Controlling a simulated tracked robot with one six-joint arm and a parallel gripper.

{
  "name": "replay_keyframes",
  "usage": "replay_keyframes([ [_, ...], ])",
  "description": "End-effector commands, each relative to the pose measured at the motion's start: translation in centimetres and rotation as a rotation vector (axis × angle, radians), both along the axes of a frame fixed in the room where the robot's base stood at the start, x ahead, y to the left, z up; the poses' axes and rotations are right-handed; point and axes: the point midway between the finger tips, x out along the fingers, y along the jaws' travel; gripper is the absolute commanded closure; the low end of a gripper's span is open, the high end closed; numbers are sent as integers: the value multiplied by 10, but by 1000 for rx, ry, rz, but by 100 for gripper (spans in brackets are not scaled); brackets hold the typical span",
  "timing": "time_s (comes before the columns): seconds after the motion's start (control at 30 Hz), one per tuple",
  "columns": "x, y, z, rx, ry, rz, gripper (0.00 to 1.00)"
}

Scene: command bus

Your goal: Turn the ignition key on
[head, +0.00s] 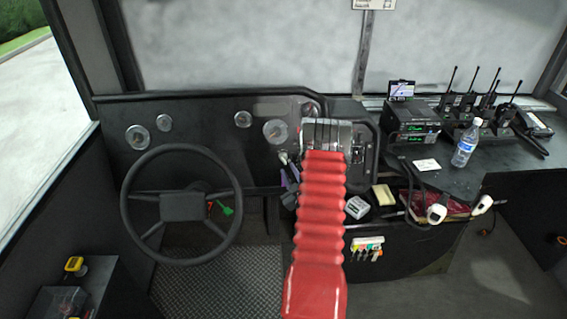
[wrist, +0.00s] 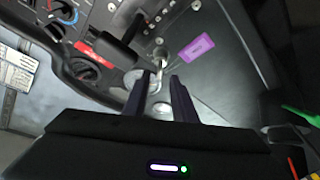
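In the wrist view, my gripper (wrist: 160,80) has its two dark fingers apart, with a clear gap between the tips. A silver key-like piece (wrist: 162,56) on the dark panel lies just beyond and partly between the tips. I cannot tell whether a finger touches it. A purple tag (wrist: 198,47) lies beside it on the right. In the head view, a silver piece (head: 283,157) and a purple tag (head: 292,173) show left of my red-sleeved arm. The sleeve hides much of that panel, and my fingers are not clear there.
The steering wheel (head: 181,206) is to the left, with a green-tagged item (head: 226,209) behind its rim. Dashboard knobs (wrist: 88,68) sit left of my fingers. A radio (head: 411,119), a water bottle (head: 466,145) and handheld radios stand on the right counter.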

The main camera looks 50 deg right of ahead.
Motion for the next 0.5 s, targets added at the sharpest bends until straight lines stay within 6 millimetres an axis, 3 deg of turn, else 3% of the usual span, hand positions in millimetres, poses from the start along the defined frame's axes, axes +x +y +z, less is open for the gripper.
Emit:
replay_keyframes([
  [0.3, 39, -27, 0, -1, -1, 1, 75],
  [0.5, 54, -38, -1, 0, 1, -1, 75],
])
